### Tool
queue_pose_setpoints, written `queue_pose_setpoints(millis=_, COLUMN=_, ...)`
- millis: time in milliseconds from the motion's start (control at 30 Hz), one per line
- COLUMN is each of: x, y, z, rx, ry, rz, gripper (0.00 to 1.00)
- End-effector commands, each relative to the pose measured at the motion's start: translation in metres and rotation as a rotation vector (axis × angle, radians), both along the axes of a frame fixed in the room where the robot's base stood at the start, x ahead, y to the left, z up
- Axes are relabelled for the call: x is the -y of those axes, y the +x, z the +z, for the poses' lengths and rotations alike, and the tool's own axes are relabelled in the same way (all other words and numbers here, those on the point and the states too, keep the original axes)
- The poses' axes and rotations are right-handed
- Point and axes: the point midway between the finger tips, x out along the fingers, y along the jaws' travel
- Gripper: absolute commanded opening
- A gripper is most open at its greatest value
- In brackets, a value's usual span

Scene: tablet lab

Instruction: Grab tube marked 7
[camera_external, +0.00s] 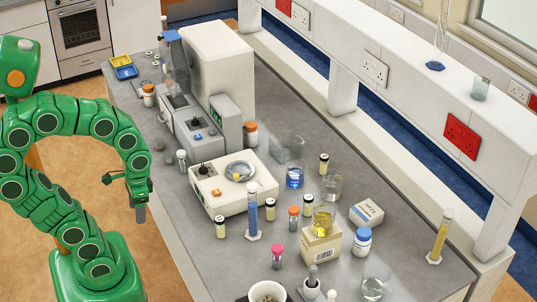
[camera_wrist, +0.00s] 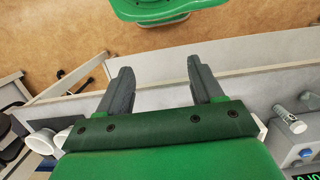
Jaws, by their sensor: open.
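No marking 7 can be read on any tube in either view. In the external view several small capped vials stand on the grey bench, including a white-capped one (camera_external: 181,159) near the left edge, a pink-capped one (camera_external: 277,257), an orange-capped one (camera_external: 293,219) and a pale-capped one (camera_external: 220,227). A small clear vial with a pale cap (camera_wrist: 290,118) shows at the right of the wrist view. My gripper (camera_external: 139,205) hangs left of the bench. In the wrist view my gripper (camera_wrist: 157,80) has its two fingers apart with nothing between them.
A white balance-like device (camera_external: 230,192), grey instruments (camera_external: 195,120), a blue-filled cylinder (camera_external: 253,212), beakers and bottles crowd the grey bench (camera_external: 140,105). A yellow-filled cylinder (camera_external: 440,237) stands at right. A white shelf runs behind. The floor left of the bench is open.

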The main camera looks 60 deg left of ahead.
Motion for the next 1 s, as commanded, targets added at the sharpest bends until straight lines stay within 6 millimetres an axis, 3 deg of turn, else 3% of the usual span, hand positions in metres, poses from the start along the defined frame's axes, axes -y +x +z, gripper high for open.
queue_pose_setpoints(millis=167, x=0.024, y=0.029, z=-0.003, rx=0.066, ry=-0.058, rz=-0.035, gripper=0.66)
queue_pose_setpoints(millis=600, x=0.168, y=0.194, z=0.01, rx=0.504, ry=-0.351, rz=-0.109, gripper=0.66)
queue_pose_setpoints(millis=800, x=0.217, y=0.259, z=0.022, rx=0.695, ry=-0.406, rz=-0.068, gripper=0.66)
queue_pose_setpoints(millis=1000, x=0.248, y=0.314, z=0.026, rx=0.865, ry=-0.396, rz=0.004, gripper=0.66)
